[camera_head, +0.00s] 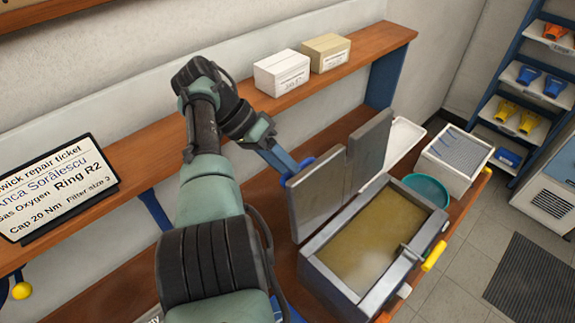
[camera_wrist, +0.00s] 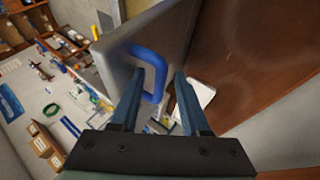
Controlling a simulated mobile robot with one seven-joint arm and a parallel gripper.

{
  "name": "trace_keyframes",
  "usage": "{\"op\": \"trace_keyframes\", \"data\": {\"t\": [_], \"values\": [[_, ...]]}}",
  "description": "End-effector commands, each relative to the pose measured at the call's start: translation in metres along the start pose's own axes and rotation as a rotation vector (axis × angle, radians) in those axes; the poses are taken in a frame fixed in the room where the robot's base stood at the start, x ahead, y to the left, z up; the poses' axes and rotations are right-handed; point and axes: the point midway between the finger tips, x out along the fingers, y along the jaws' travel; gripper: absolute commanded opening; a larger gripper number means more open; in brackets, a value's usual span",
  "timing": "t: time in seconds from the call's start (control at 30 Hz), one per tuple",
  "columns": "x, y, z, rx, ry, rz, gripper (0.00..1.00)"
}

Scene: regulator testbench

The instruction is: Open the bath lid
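The bath (camera_head: 320,272) is a grey box on the bench with murky yellow-brown liquid inside. Its grey lid (camera_head: 318,200) stands raised, roughly upright, along the bath's far-left side, so the top is uncovered. The lid's blue handle (camera_head: 308,163) is on the face toward the wall and is partly hidden in the head view. In the wrist view the blue handle (camera_wrist: 159,75) is close, with one bar in the gap between my fingers. My gripper (camera_wrist: 160,76) is open, its fingertips apart; in the head view it reaches the handle (camera_head: 288,166). Contact cannot be told.
A teal bowl (camera_head: 428,190) and a white container (camera_head: 455,160) stand to the bath's right. A wooden shelf (camera_head: 150,148) runs behind, with two boxes (camera_head: 282,72) on it. A repair ticket board (camera_head: 55,187) is at left. Open floor lies at right.

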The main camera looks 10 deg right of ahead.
Motion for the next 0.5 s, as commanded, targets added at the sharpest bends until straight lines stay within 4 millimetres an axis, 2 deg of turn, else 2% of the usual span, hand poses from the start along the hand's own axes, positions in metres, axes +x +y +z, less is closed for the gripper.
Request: {"op": "trace_keyframes", "data": {"t": [0.3, 0.43, 0.5], "values": [[-0.007, 0.004, -0.004, 0.005, 0.007, -0.003, 0.47], [-0.022, 0.014, -0.011, 0.008, 0.009, -0.007, 0.47], [-0.038, 0.025, -0.016, 0.003, 0.006, -0.005, 0.47]]}}
